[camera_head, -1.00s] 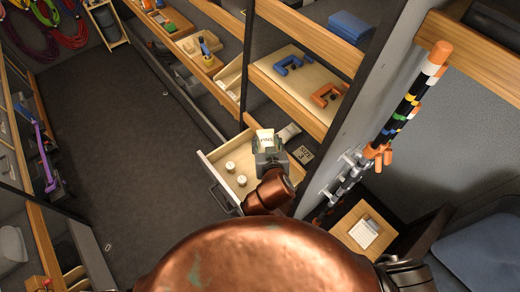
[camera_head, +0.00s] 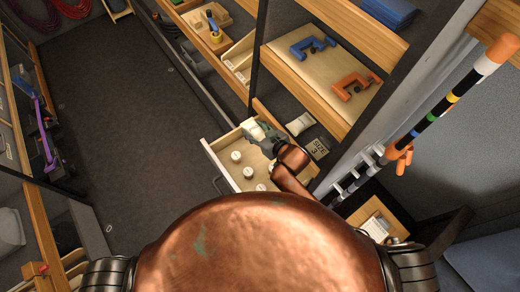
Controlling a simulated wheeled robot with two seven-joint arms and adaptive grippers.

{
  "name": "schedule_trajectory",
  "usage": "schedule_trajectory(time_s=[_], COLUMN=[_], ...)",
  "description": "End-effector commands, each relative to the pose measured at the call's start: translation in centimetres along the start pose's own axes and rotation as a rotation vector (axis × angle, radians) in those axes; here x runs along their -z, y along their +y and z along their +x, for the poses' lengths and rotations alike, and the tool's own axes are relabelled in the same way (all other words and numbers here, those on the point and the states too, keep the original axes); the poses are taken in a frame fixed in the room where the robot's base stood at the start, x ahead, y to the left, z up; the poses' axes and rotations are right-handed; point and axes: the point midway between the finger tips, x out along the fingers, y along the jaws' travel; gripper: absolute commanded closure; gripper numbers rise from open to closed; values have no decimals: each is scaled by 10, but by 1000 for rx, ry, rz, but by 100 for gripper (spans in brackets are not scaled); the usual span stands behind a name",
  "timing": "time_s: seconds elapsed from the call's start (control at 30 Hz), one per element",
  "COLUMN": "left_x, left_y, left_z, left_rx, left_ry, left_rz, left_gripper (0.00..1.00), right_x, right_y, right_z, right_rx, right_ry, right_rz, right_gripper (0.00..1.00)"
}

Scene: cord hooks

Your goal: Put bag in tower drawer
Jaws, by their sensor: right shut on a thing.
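My right gripper (camera_head: 264,138) is shut on a small white bag (camera_head: 252,127). The gripper hides part of the bag. The bag is above or at the back end of the open tower drawer (camera_head: 215,157), and I cannot tell whether it touches the drawer. The drawer is shallow, with a light wooden inside and a grey handle. Several round white pieces (camera_head: 236,156) stand in it. My copper-coloured arm covers the drawer's right side. My left gripper is not in view.
Another pale packet (camera_head: 300,123) and a "SIZE 3" card (camera_head: 317,148) lie right of the drawer. The shelf above holds a blue clamp (camera_head: 312,46) and an orange clamp (camera_head: 355,85). A striped pole (camera_head: 440,108) stands at right. The dark floor at left is mostly clear.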

Motion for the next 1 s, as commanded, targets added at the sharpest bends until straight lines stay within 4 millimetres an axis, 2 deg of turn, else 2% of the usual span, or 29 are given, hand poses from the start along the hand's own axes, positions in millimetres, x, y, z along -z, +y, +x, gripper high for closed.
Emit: schedule_trajectory(time_s=[0.03, 0.1, 0.3, 0.57, 0.83, 1.0], left_x=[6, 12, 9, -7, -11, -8], left_y=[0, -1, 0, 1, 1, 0], left_z=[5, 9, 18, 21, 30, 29], left_rx=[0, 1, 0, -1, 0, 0], left_ry=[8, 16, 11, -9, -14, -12], left_rz=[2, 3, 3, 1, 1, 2], left_gripper=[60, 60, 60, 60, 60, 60], right_x=[-16, -33, -71, -88, -118, -119], right_y=[0, 0, 0, 0, 0, 0], right_z=[8, 17, 38, 48, 64, 65], right_rx=[-1, -1, -2, -1, -1, -1], right_ry=[-4, -5, -3, 0, -1, 2], right_rz=[2, 3, 2, 1, 2, 0], right_gripper=[83, 83, 83, 83, 83, 83])
